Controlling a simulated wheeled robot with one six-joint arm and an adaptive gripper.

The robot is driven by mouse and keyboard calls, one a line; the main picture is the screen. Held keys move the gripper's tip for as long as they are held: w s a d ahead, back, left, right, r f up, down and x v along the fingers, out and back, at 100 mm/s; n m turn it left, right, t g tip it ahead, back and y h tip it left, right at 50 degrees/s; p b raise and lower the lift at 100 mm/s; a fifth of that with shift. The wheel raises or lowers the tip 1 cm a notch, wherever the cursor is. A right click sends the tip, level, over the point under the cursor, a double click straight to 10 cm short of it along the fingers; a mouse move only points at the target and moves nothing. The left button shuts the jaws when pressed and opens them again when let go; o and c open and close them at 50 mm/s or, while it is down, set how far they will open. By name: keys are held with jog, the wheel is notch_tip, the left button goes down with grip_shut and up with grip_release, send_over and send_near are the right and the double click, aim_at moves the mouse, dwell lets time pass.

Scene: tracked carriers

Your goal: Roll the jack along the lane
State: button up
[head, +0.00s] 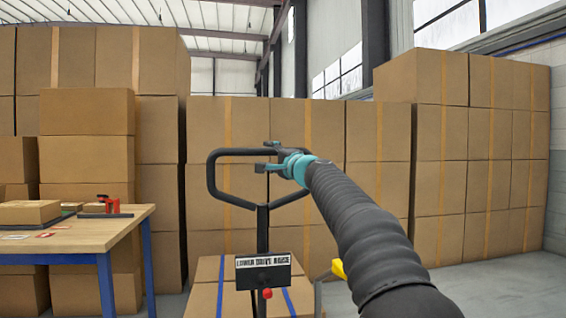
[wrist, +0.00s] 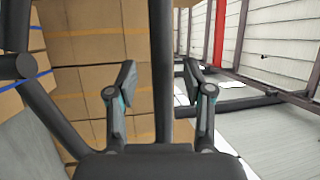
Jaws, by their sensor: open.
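The jack's handle is a black loop (head: 211,175) on an upright post (head: 262,230), in the middle of the head view. Below it is a panel (head: 263,271) lettered LOWER DRIVE RAISE with a red knob (head: 267,294). My gripper (head: 268,156) is at the loop's top bar, fingers open above and below it. In the wrist view my gripper (wrist: 158,80) has the dark top bar (wrist: 161,50) running between its spread fingers, with gaps on both sides. The jack's forks and wheels are not visible.
Cartons with blue straps (head: 212,300) are low behind the post. Stacked cartons (head: 380,135) wall off the back and right (head: 495,140). A wooden workbench (head: 110,230) with blue legs stands at left. Grey floor shows at lower right (head: 480,290).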

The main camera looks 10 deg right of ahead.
jog(key=v, duration=0.6)
jog(key=shift+s+d, duration=0.15)
jog(key=shift+s, duration=0.15)
jog(key=shift+f, duration=0.1)
jog(key=s+a+f+n+g+h, duration=0.1)
jog(key=s+f+n+g, duration=0.3)
jog(key=f, duration=0.7)
jog(key=s+a+f+n+g+h, duration=0.15)
jog(key=s+f+g, duration=0.35)
jog(key=f, duration=0.7)
jog(key=s+d+f+n+g+h, duration=0.1)
jog(key=s+f, duration=0.4)
jog(key=s, duration=0.7)
jog(key=s+d+f+n+g+h, duration=0.1)
jog(key=s+d+f+n+h, duration=0.2)
jog(key=s, duration=1)
jog(key=s+d+f+n+g+h, duration=0.1)
jog(key=s+d+f+n+h, duration=0.1)
jog(key=s+d+f, duration=0.3)
jog(key=shift+s+d+f, duration=0.35)
jog(key=shift+s+f, duration=1.9)
jog(key=shift+s, duration=1.4)
